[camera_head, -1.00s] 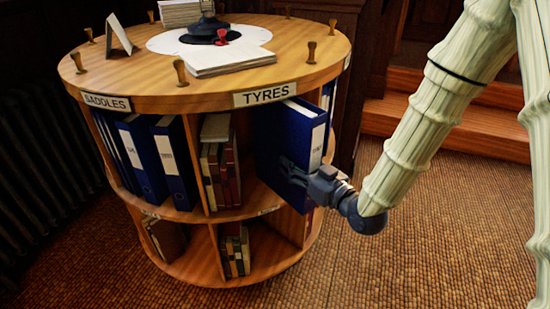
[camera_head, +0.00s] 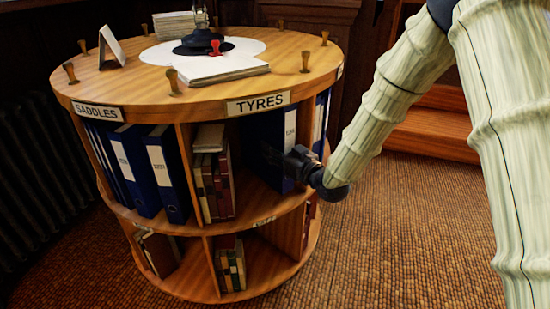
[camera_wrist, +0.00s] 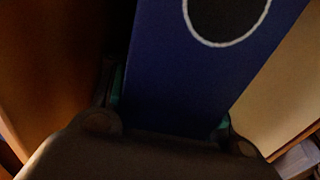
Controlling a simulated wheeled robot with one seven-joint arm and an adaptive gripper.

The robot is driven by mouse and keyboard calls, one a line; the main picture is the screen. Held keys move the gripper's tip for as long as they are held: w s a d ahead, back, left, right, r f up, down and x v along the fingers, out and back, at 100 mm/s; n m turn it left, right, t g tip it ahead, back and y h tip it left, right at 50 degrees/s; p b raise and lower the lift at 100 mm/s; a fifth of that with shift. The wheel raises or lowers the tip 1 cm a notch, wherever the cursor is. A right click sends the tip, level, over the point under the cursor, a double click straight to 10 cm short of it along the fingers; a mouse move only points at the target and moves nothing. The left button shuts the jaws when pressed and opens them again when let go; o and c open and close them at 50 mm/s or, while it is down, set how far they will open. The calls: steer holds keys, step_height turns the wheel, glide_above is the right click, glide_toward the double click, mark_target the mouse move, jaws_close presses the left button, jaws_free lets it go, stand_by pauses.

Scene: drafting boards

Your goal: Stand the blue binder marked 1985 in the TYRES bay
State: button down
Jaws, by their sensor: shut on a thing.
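A blue binder (camera_head: 271,150) with a white spine label stands upright inside the TYRES bay of the round wooden stand (camera_head: 215,100); I cannot read its label. The TYRES sign (camera_head: 258,103) is on the rim above. My gripper (camera_head: 297,163) is shut on the binder's spine at the bay's front opening. In the wrist view the blue spine (camera_wrist: 185,75) fills the middle, with a dark round hole ringed in white, and the fingers hold it on both sides. The binder's bottom edge and the back of the bay are partly hidden by shadow and my gripper.
Old books (camera_head: 212,180) lean at the left of the TYRES bay. Blue binders (camera_head: 167,172) stand in the SADDLES bay (camera_head: 98,111). Stamps, papers (camera_head: 220,70) and a card stand on top. A divider and another binder (camera_head: 320,122) are at the right.

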steer(key=shift+w+a, duration=0.15)
steer(key=shift+w, duration=0.25)
step_height(320, 180, down, 4)
steer(key=shift+r+b, duration=0.2)
steer(key=shift+b, duration=0.4)
steer(key=shift+s+r, duration=0.1)
steer(key=c, duration=0.7)
jaws_free()
steer(key=p+v, duration=0.1)
steer(key=v, duration=1.1)
steer(key=shift+p, duration=0.3)
